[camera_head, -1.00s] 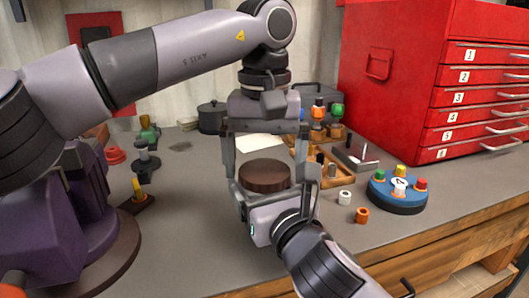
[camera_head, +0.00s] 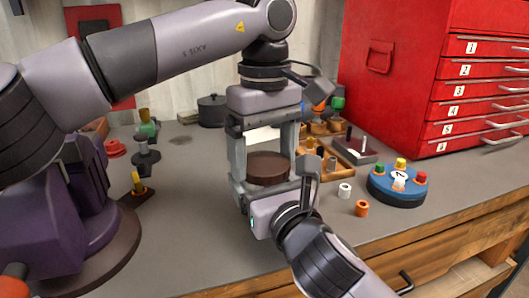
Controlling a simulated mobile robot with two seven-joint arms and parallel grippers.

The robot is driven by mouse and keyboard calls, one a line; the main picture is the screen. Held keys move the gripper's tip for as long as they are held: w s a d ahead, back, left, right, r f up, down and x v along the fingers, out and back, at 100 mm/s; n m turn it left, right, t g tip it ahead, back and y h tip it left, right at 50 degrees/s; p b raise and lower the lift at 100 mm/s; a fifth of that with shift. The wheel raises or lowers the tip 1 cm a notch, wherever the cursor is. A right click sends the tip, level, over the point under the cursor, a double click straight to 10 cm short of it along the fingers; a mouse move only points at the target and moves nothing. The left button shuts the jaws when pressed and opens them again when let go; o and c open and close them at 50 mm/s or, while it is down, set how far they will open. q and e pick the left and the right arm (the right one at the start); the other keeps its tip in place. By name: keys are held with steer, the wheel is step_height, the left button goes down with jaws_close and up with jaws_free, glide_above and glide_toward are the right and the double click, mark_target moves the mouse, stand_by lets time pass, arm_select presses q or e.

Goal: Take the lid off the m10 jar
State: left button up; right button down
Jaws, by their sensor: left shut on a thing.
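A dark brown round lid (camera_head: 268,167) shows in the middle of the head view. My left gripper (camera_head: 266,158) comes down from above, with a finger at each side of the lid, and is shut on it. My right gripper (camera_head: 272,190) reaches in from the lower right, just in front of and below the lid. Its body hides the jar under the lid, so I cannot see the jar's label or whether its jaws touch the jar.
A red cabinet (camera_head: 390,65) with numbered drawers stands at the back right. A blue round stand (camera_head: 385,192) with coloured caps, a white piece (camera_head: 345,190) and an orange piece (camera_head: 361,208) are to the right. A dark pot (camera_head: 212,110) stands behind. Grey bench (camera_head: 185,200) is clear left of the grippers.

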arm_select(q)
steer(key=n, duration=1.8)
steer(key=shift+n, duration=0.3)
steer(key=n, duration=0.9)
steer(key=shift+r, duration=0.1)
steer(key=n, duration=0.4)
steer(key=shift+n, duration=0.3)
steer(key=n, duration=0.3)
